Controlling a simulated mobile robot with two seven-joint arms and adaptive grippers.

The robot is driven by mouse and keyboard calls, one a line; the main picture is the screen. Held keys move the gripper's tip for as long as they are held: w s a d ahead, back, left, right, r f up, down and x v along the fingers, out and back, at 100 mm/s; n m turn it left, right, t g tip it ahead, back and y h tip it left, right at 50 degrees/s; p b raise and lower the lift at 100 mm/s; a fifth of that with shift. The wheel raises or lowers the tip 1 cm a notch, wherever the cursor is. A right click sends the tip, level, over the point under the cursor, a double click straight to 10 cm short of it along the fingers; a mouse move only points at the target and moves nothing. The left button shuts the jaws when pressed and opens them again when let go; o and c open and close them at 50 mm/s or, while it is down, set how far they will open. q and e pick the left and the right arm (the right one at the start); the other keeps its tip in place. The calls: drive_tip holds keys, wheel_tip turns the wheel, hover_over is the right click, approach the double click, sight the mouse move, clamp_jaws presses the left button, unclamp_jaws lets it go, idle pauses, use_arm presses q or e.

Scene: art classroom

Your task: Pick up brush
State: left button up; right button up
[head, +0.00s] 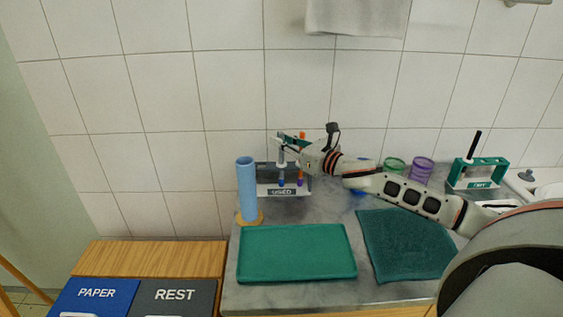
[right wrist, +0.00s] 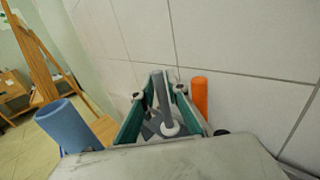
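The grey brush (head: 281,173) stands upright in the holder marked USED (head: 262,190) in the head view. My right gripper (head: 284,144) is at the upper part of this brush, its arm coming in from the right. In the right wrist view the green fingers (right wrist: 158,98) lie on either side of the grey brush handle (right wrist: 162,101). Whether they press on it I cannot tell. An orange brush (head: 302,160) stands just right of it, and its orange end also shows in the wrist view (right wrist: 200,95). My left gripper is not in view.
A tall blue cylinder (head: 247,190) stands left of the holder. A green tray (head: 296,252) and a dark green cloth (head: 405,245) lie in front. Green and purple cups (head: 422,169) and a second holder (head: 477,174) stand to the right. The tiled wall (head: 225,90) is close behind.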

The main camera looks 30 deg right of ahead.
drive_tip(key=shift+c, duration=0.3)
clamp_jaws()
wheel_tip(320, 180, up, 11)
drive_tip(key=p, duration=0.2)
drive_tip(key=shift+r+p, duration=0.15)
drive_tip(key=shift+p, duration=0.2)
wheel_tip(320, 180, up, 9)
drive_tip(key=p, duration=0.4)
drive_tip(key=shift+f, duration=0.2)
